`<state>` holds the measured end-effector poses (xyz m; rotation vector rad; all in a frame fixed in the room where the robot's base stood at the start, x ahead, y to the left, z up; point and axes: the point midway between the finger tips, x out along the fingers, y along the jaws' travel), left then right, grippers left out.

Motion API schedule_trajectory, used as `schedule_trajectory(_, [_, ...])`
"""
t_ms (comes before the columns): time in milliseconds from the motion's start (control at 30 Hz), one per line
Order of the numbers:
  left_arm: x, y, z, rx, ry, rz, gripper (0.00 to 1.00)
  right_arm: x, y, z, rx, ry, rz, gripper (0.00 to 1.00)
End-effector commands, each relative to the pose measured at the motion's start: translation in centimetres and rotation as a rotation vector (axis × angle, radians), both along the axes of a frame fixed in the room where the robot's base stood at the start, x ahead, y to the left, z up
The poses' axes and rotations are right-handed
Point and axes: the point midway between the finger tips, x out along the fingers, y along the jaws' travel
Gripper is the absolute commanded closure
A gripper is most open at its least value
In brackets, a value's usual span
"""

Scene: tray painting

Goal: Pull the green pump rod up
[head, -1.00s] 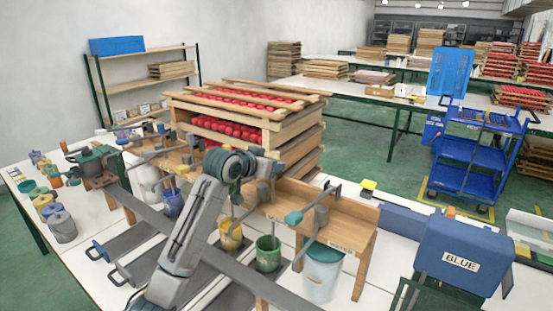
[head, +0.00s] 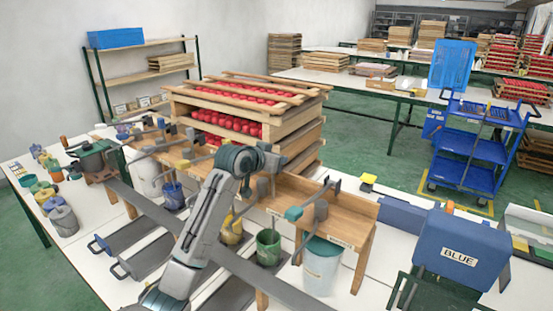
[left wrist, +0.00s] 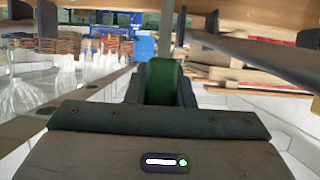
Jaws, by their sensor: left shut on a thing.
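The green pump rod's grip (left wrist: 164,80) shows in the left wrist view as a green upright block between the dark fingers of my left gripper (left wrist: 162,90). The gripper is shut on it. In the head view my left gripper (head: 270,168) is above the green paint bucket (head: 268,250), in front of the wooden stand. A thin grey rod stands over this bucket. My gripper and wrist hide most of the grip there. My right gripper is in neither view.
A yellow bucket (head: 231,232) and a white bucket (head: 321,268) stand on either side of the green one. A teal-ended lever (head: 293,213) is close on the right. Behind is a wooden rack (head: 300,130) of red items. A blue box (head: 462,250) is at the right.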

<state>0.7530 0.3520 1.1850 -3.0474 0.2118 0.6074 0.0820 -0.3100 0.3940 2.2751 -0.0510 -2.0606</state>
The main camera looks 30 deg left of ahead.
Motion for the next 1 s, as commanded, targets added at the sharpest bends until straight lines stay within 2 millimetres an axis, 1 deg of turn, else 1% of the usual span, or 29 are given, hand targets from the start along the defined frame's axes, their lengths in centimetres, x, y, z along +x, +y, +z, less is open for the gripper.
schedule_trajectory(167, [0.0,0.0,1.4,0.000,0.000,0.000,1.00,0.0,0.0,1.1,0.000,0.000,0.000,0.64])
schedule_trajectory(267, [0.0,0.0,3.0,0.001,0.000,0.000,1.00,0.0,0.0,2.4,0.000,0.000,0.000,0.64])
schedule_trajectory(600, [0.0,0.0,9.8,0.001,-0.001,0.000,1.00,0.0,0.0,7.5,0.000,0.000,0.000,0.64])
schedule_trajectory(700, [0.0,0.0,11.2,0.001,-0.001,0.000,1.00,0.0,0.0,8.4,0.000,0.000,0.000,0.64])
schedule_trajectory(800, [0.0,0.0,11.6,0.001,-0.001,0.000,1.00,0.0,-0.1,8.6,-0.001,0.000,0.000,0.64])
schedule_trajectory(1000, [0.0,0.0,11.7,0.000,-0.006,0.001,1.00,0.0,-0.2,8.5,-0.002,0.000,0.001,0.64])
